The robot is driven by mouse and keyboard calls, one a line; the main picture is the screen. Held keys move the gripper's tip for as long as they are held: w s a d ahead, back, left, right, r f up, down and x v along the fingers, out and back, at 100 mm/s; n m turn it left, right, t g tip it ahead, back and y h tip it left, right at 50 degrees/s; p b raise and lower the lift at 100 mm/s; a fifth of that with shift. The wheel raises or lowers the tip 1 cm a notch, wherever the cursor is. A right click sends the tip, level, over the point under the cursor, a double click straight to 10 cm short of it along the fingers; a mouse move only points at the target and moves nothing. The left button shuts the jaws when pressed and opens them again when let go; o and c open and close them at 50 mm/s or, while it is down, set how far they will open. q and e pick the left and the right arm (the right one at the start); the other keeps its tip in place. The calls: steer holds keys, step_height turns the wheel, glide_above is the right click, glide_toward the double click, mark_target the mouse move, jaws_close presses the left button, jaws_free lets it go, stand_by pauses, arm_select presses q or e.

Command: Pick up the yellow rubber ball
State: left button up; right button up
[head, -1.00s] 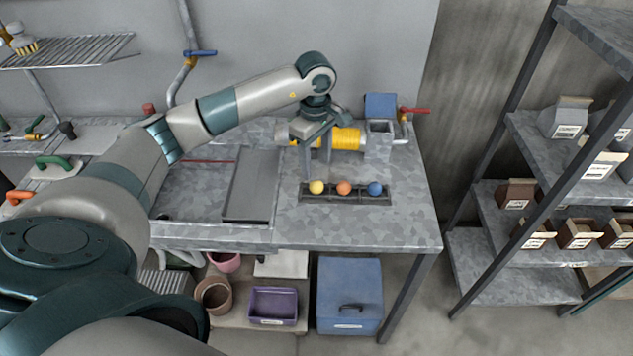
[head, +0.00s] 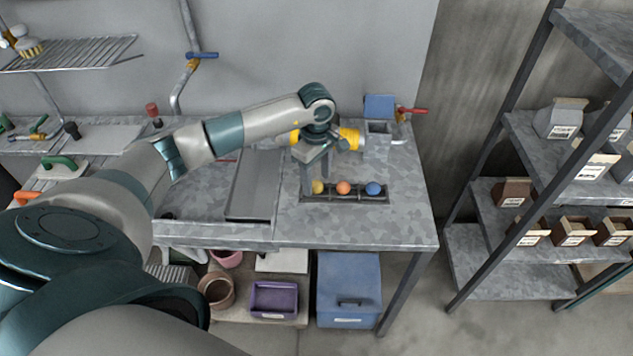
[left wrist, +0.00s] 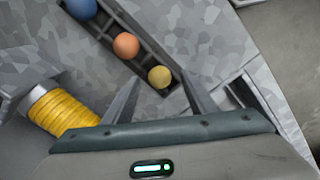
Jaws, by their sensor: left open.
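The yellow rubber ball (head: 318,187) sits at the left end of a dark slotted rack (head: 300,197) on the metal workbench. In the left wrist view the yellow ball (left wrist: 159,77) shows just beyond the two fingers, roughly between their lines. An orange ball (head: 343,188) and a blue ball (head: 374,189) sit to its right in the same rack. My left gripper (head: 308,182) is open and empty, pointing down just above and beside the yellow ball; its fingers partly cover the ball in the head view. My right gripper is not in view.
A yellow coiled hose (head: 349,139) lies behind the gripper, beside a grey block-like holder (head: 378,140). A flat grey tray (head: 256,185) lies left of the rack. The bench top right of the rack is clear. Shelves with boxes (head: 513,192) stand at the right.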

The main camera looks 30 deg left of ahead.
arm_select(q)
steer(key=shift+f, duration=0.95)
steer(key=c, duration=1.1)
